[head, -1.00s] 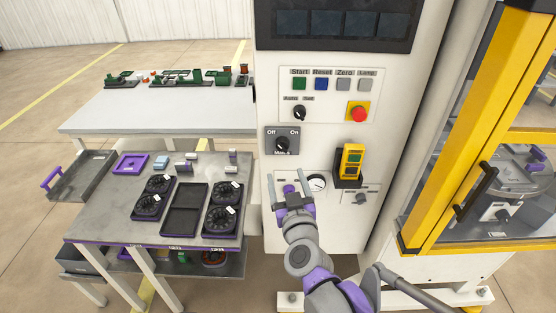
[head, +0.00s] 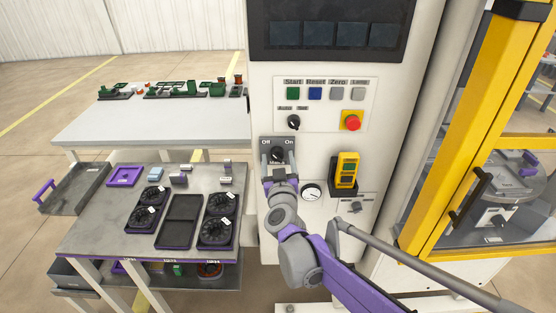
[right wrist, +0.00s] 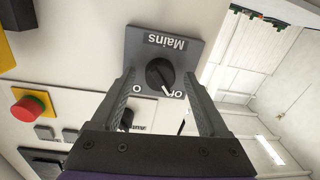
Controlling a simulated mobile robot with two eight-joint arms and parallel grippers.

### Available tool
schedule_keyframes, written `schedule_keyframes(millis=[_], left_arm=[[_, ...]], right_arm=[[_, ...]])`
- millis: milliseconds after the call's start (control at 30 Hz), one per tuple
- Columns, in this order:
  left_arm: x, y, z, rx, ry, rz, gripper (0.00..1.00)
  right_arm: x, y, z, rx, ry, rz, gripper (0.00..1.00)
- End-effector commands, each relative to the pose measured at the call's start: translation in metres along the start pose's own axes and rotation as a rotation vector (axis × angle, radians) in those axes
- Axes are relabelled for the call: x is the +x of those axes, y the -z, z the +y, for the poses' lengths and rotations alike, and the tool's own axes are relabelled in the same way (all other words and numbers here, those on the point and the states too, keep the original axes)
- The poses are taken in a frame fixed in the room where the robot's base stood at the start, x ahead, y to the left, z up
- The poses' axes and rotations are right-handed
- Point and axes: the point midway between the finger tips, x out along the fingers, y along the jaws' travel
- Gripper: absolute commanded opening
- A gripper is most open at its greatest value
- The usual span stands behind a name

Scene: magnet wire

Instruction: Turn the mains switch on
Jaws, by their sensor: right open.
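The Mains switch is a black round knob (head: 278,154) on a dark grey plate on the cabinet front, with Off at left and On at right. In the right wrist view the plate looks upside down, and the knob (right wrist: 159,74) has a white mark pointing towards the Off label. My right gripper (head: 279,163) is in front of the plate, open. In the right wrist view its two fingers (right wrist: 159,80) stand one on each side of the knob, with gaps visible. The fingers partly cover the On and Off labels. My left gripper is not in view.
Above the switch are a small selector knob (head: 293,122), the coloured Start and Reset buttons, and a red emergency button (head: 352,121). A round gauge (head: 311,192) and a yellow handheld unit (head: 347,169) sit close at right. A table (head: 100,210) with trays stands at left.

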Motion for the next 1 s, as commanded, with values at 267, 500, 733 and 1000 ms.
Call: schedule_keyframes(millis=[267, 500, 733, 1000], left_arm=[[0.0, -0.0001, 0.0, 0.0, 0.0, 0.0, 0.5], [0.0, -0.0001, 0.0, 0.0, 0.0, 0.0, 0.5], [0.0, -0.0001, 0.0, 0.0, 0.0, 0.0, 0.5], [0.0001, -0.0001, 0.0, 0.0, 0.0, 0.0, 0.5]], right_arm=[[0.001, 0.0, 0.0, 0.0, 0.0, 0.0, 0.76], [0.0008, 0.0001, -0.0001, 0.0, 0.0, 0.0, 0.33], [0.0007, 0.0001, -0.0001, 0.0, 0.0, 0.0, 0.0], [0.0007, 0.0, -0.0002, 0.029, 0.0, 0.002, 0.0]])
